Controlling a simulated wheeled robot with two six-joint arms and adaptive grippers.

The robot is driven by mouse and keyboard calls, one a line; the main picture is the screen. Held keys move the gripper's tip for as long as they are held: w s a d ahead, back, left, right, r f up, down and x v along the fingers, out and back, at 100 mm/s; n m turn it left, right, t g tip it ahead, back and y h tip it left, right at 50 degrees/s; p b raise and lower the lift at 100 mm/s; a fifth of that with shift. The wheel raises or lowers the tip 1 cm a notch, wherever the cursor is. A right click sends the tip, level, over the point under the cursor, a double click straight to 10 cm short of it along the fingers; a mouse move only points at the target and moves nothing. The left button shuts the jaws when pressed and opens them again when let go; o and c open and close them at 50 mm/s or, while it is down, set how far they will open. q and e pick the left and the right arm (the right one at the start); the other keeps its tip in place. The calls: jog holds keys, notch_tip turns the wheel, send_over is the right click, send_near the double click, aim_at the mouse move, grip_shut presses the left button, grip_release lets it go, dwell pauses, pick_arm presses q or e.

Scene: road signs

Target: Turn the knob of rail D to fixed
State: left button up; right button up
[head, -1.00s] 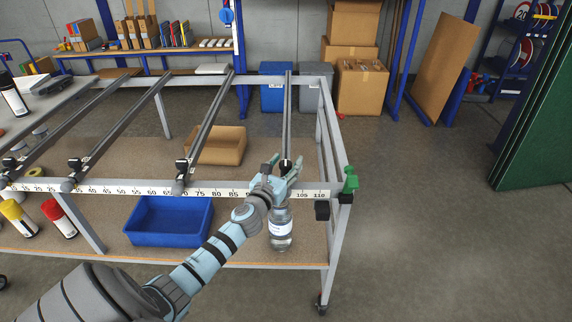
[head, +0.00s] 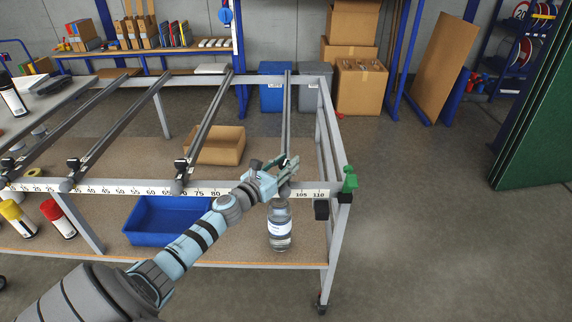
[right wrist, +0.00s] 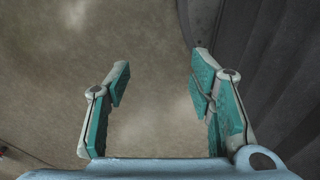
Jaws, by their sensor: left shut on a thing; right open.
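Several grey rails run front to back across a metal frame table. No rail letters are readable; the rightmost rail (head: 287,115), which I take as rail D, ends under my left gripper (head: 286,170). That gripper is shut on the knob at the rail's front end, and its fingers hide most of the knob, so its setting cannot be read. The other rails, such as the third one (head: 207,120), show dark knobs at their front ends. My right gripper (right wrist: 160,100) is open and empty in the right wrist view, above the floor.
A number scale (head: 130,189) runs along the table's front bar. A clear bottle (head: 279,230), a blue bin (head: 165,220) and a cardboard tray (head: 222,147) stand on the lower shelf. A green clamp (head: 350,180) sits at the right corner. The floor to the right is clear.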

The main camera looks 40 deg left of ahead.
aim_at(285, 162)
pick_arm(q)
jog(key=m+g+h+b, duration=0.1)
jog(key=m+h+b, duration=0.1)
jog(key=b, duration=0.3)
jog(key=m+g+h+b, duration=0.1)
jog(key=m+h+b, duration=0.1)
jog(key=h+b, duration=0.3)
jog(key=f+m+g+h+b, duration=0.1)
jog(key=m+h+b, duration=0.1)
jog(key=b, duration=0.4)
jog(key=shift+w+a+m+h, duration=0.1)
jog(key=shift+m+h, duration=0.3)
jog(key=shift+h, duration=0.4)
jog(key=m+g+h+b, duration=0.1)
jog(key=b, duration=0.1)
jog(key=h+b, duration=0.1)
jog(key=b, duration=0.2)
jog(key=shift+r+m+g, duration=0.4)
jog(key=shift+h+b, duration=0.3)
jog(key=shift+b, duration=0.05)
jog(key=shift+m+g, duration=0.3)
pick_arm(e)
notch_tip(285, 162, down, 22)
jog(key=w+d, duration=0.2)
jog(key=shift+d+r, duration=0.15)
jog(key=shift+d, duration=0.15)
